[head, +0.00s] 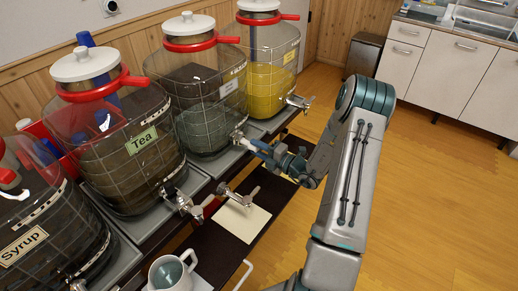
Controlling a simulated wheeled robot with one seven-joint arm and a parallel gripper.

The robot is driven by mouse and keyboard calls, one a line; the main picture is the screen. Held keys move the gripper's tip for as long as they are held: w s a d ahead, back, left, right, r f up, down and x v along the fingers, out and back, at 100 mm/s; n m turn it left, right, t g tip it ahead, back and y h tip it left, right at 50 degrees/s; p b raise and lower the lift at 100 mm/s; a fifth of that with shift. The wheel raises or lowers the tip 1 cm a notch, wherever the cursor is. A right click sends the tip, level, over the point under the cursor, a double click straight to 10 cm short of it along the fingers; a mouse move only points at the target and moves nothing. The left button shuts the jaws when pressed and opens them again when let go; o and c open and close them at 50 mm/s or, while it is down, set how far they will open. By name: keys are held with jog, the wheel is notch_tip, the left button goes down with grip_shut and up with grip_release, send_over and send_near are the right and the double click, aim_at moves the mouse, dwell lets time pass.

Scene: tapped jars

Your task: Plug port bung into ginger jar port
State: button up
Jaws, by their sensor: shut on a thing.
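The third jar from the left (205,95), with a red collar and white lid, has a small label I cannot read; it may be the ginger jar. Its light port fitting (238,135) is low on its front right side. My gripper (264,149) is right in front of that port, pointing at it from the right. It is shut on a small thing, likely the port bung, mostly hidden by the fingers. I cannot tell whether the bung touches the port or is inside it. A loose metal tap (238,196) lies in front, partly over a cream sheet (251,219).
A Tea jar (115,150) and a Syrup jar (45,235) stand left, a yellow-filled jar (272,80) right. Taps jut out at the Tea jar (186,203) and yellow jar (299,102). A mug (166,277) stands at the lower shelf. Floor to the right is clear.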

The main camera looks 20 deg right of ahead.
jog(key=o, duration=1.4)
jog(key=shift+o, duration=0.2)
jog(key=shift+s+d, duration=0.1)
jog(key=shift+s, duration=0.05)
jog(key=shift+p+v, duration=0.65)
jog(key=shift+v, duration=1.35)
jog(key=shift+s+d, duration=0.1)
jog(key=shift+s, duration=0.05)
jog(key=v, duration=1.3)
jog(key=shift+s+b, duration=0.25)
jog(key=shift+b, duration=0.1)
jog(key=shift+d, duration=0.15)
